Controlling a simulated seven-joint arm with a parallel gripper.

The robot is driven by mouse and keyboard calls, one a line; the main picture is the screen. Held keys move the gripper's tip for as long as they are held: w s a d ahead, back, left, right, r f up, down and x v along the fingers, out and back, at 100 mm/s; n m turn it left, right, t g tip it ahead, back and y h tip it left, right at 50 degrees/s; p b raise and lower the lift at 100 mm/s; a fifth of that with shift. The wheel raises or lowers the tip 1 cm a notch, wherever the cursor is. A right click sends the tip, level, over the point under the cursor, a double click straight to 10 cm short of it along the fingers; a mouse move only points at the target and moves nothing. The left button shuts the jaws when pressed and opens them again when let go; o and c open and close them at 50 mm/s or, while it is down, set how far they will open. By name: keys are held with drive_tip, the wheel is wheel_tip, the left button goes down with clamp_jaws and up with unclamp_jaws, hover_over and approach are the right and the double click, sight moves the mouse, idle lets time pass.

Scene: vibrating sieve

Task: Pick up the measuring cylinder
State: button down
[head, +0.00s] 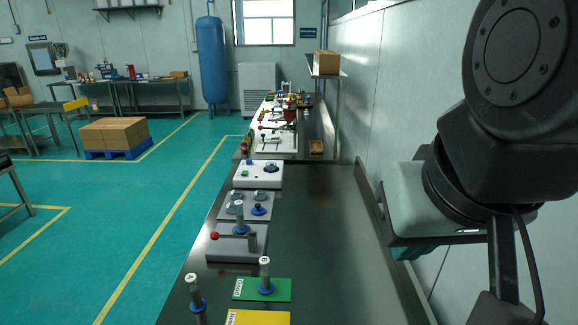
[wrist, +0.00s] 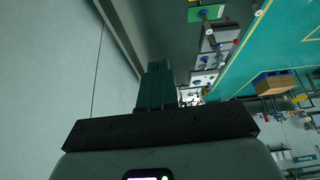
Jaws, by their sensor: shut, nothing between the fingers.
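Two slim grey cylinders with blue round bases fit the measuring cylinder; I cannot tell which one is meant. One with a label like "A" (head: 195,291) stands upright at the near left of the dark bench. The other, labelled "B" (head: 265,274), stands upright on a green plate (head: 281,290). My gripper (wrist: 157,68) shows in the wrist view with its teal fingers together and empty. It is up beside the wall, right of the bench in the head view, well apart from both cylinders.
A yellow plate (head: 258,318) lies at the near edge. A grey device with a red-knobbed lever (head: 236,246) stands beyond the green plate, with more devices behind it. The bench's right side (head: 340,250) is clear. The wall (head: 385,90) runs close along the right.

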drive_tip(key=c, duration=1.8)
unclamp_jaws()
drive_tip(key=o, duration=1)
